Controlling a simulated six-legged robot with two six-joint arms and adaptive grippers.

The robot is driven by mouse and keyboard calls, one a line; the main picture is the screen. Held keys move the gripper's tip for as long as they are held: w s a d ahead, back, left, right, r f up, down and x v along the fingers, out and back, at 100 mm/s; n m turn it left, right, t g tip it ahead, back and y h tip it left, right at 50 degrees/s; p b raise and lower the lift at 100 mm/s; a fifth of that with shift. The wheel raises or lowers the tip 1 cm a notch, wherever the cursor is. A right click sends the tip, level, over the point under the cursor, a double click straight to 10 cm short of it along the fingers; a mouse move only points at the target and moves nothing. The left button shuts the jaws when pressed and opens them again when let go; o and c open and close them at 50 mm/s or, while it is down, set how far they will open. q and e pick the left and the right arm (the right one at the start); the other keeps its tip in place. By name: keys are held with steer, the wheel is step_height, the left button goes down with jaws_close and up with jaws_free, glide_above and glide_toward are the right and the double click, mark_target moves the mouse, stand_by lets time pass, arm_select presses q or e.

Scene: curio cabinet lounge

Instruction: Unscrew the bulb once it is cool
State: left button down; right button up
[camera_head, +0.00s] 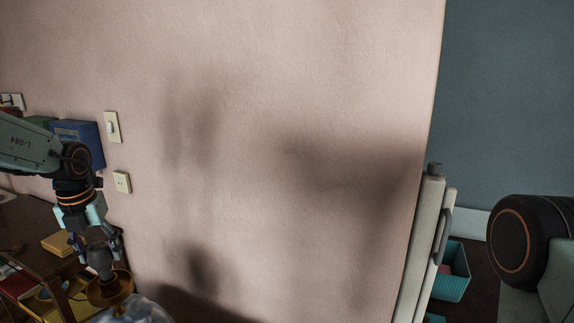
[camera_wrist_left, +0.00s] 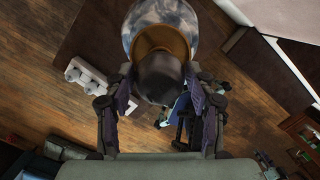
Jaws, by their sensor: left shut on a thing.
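A dark grey bulb (camera_head: 99,260) is at the lower left in the head view, its lower end at a brass cup (camera_head: 109,293) of the lamp. My left gripper (camera_head: 100,250) points down from above and is shut around the bulb. In the left wrist view the bulb (camera_wrist_left: 160,80) sits between the two fingers of the gripper (camera_wrist_left: 160,88), in front of the brass cup (camera_wrist_left: 178,38) and a mottled grey-blue lamp body (camera_wrist_left: 180,12). I cannot tell whether the bulb's thread is still in the socket. My right gripper is not in view.
A dark wooden table (camera_head: 30,238) with yellow blocks (camera_head: 57,243) stands at the left. A blue box (camera_head: 85,132), a light switch (camera_head: 111,127) and a socket plate (camera_head: 122,182) are near the pink wall (camera_head: 290,80). A teal bin (camera_head: 452,272) stands at right.

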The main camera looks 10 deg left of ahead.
arm_select(q)
steer(key=n, duration=0.3)
steer(key=n+p, duration=0.1)
steer(key=n, duration=0.1)
steer(key=shift+s+d+f+g+y, duration=0.1)
steer(key=shift+s+f+g+y, duration=0.1)
steer(key=shift+s+g+y, duration=0.1)
steer(key=n, duration=0.4)
steer(key=shift+g+p, duration=0.3)
steer(key=shift+p, duration=0.1)
steer(key=c, duration=0.8)
jaws_free()
steer(key=shift+w, duration=0.1)
steer(key=shift+o, duration=1)
steer(key=shift+w, duration=0.1)
steer(key=shift+r, duration=0.1)
steer(key=shift+r, duration=0.1)
steer(key=shift+w, duration=0.1)
